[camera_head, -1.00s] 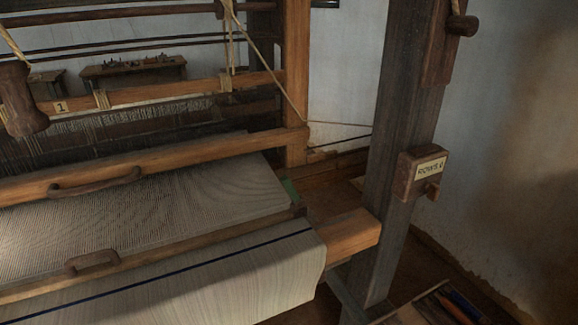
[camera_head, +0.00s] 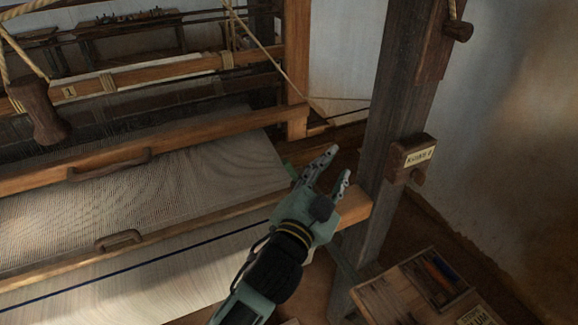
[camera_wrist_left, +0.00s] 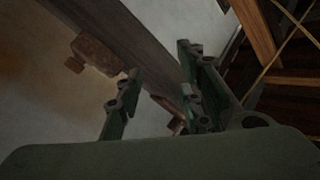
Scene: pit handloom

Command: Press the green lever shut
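The lever cannot be made out there. My right gripper is not in view.
A dark upright post (camera_head: 392,130) with a counter box (camera_head: 412,158) stands right of my gripper. A wooden tray (camera_head: 385,297) with tools lies at lower right. A wooden handle (camera_head: 38,112) hangs from a cord at left. The cloth (camera_head: 190,185) spreads at left.

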